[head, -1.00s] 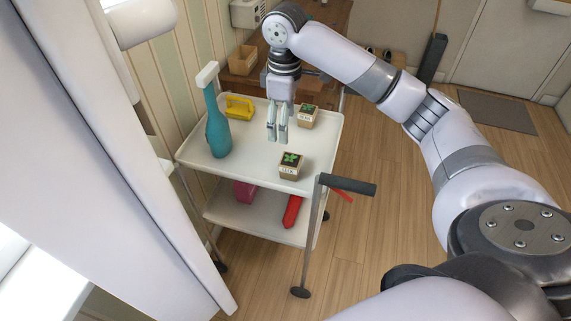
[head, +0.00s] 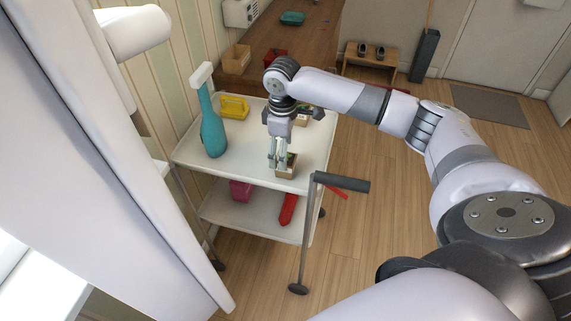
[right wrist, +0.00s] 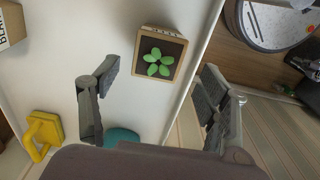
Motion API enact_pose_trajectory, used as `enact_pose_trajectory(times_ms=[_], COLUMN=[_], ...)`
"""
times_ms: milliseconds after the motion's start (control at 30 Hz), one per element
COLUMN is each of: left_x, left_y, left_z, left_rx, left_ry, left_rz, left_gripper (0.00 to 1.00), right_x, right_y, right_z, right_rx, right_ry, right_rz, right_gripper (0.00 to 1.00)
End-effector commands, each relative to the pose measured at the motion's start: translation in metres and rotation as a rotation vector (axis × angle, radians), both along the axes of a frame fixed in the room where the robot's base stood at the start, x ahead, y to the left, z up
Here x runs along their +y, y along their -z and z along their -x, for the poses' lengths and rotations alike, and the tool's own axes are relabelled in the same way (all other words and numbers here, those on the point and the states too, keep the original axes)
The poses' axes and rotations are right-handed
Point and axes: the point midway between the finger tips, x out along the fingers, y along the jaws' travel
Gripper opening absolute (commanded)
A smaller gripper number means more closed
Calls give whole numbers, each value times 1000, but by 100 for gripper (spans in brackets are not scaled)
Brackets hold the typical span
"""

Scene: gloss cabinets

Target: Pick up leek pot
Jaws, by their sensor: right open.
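A small square wooden pot with a green leafy plant (head: 287,172) stands on the top shelf of the white cart, near its front right. In the right wrist view the same pot (right wrist: 160,58) shows from above, between the lines of my two fingers. Its label cannot be read, so I cannot confirm it is the leek pot. My right gripper (head: 278,158) is open, pointing down just over the pot and partly hiding it. I cannot tell if the fingers touch it. A second pot (head: 302,118) stands farther back, partly behind the gripper. My left gripper is not in view.
The cart top (head: 240,160) also holds a teal bottle (head: 213,132) and a yellow-handled item (head: 234,106) on the left. A dark cart handle (head: 342,182) stands at the front right. A white panel fills the left. Wooden floor is free at right.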

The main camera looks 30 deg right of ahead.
Motion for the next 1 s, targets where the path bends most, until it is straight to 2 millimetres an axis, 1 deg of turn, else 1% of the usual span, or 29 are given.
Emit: enact_pose_trajectory(times_ms=[167,200,300,400,567,667,1000], left_x=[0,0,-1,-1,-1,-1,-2], left_y=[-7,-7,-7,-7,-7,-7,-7], left_z=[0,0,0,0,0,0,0], left_rx=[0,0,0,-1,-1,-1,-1], left_ry=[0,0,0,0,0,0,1], left_rz=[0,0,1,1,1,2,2], left_gripper=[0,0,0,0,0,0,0], right_x=[-8,-7,-7,-7,-7,-7,-7], right_y=[26,33,42,46,47,46,46], right_z=[4,3,3,3,3,3,3], right_rx=[5,4,3,0,0,0,0], right_ry=[2,1,0,0,0,0,0], right_rz=[3,3,1,1,1,1,1], right_gripper=[70,70,70,70,70,64,42])
